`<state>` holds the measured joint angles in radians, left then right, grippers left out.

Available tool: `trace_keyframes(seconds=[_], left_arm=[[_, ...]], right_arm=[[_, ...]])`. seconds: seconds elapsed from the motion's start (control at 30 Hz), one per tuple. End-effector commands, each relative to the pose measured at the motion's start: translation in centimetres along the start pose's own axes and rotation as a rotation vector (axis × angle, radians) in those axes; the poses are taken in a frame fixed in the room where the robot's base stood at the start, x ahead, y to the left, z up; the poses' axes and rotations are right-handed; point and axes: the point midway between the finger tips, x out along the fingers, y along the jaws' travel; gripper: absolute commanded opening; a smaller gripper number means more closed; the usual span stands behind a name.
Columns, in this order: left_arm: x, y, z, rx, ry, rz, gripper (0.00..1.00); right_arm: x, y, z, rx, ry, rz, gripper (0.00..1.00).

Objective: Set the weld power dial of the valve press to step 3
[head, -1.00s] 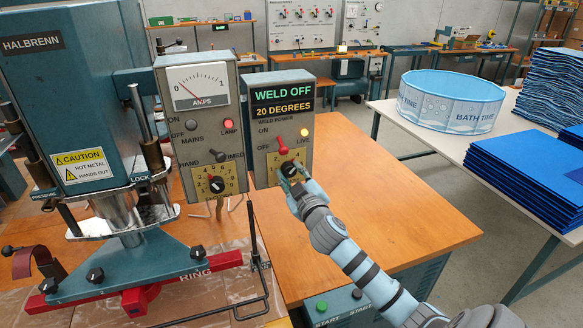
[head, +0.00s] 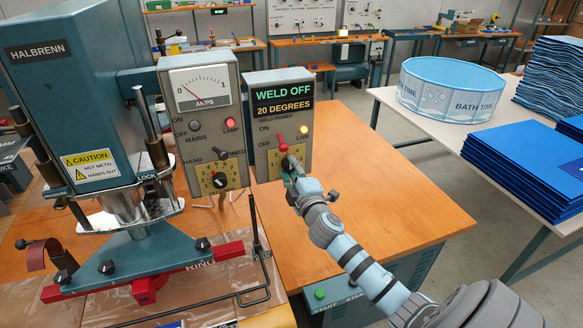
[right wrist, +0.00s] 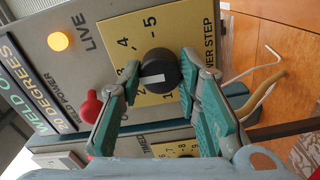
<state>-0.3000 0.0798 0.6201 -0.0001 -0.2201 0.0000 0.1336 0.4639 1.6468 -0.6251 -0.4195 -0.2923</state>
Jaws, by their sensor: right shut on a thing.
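The weld power dial is a black knob (right wrist: 160,60) with a white pointer mark, on a yellow plate (right wrist: 178,28) numbered around it, in the right wrist view. In the head view the right gripper (head: 291,168) is at the dial on the weld power box (head: 303,140). My left gripper is not in view.
The display (head: 283,98) reads WELD OFF, 20 DEGREES. A red switch lever (right wrist: 91,106) sits close to one finger; the LIVE lamp (right wrist: 58,40) is lit yellow. Left stands the ammeter box (head: 203,125) with another dial. The wooden bench (head: 375,200) right of the boxes is clear.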

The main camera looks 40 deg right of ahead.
Motion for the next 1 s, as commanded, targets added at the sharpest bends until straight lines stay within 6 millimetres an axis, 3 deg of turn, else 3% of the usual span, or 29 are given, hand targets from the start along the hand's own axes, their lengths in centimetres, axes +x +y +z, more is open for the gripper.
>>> trace_keyframes(seconds=[0.53,0.57,0.67,1.0], left_arm=[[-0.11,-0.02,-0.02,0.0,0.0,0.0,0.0],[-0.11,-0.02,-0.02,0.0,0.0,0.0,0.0],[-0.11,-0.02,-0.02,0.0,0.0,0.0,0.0],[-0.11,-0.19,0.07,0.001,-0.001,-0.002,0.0]], right_arm=[[-0.02,-0.12,0.04,-0.025,-0.001,-0.002,0.03],[-0.02,-0.12,0.04,-0.025,-0.001,-0.002,0.35],[-0.02,-0.11,0.03,-0.025,-0.001,-0.001,0.51],[-0.4,-0.06,0.02,-0.025,0.0,0.0,0.51]])
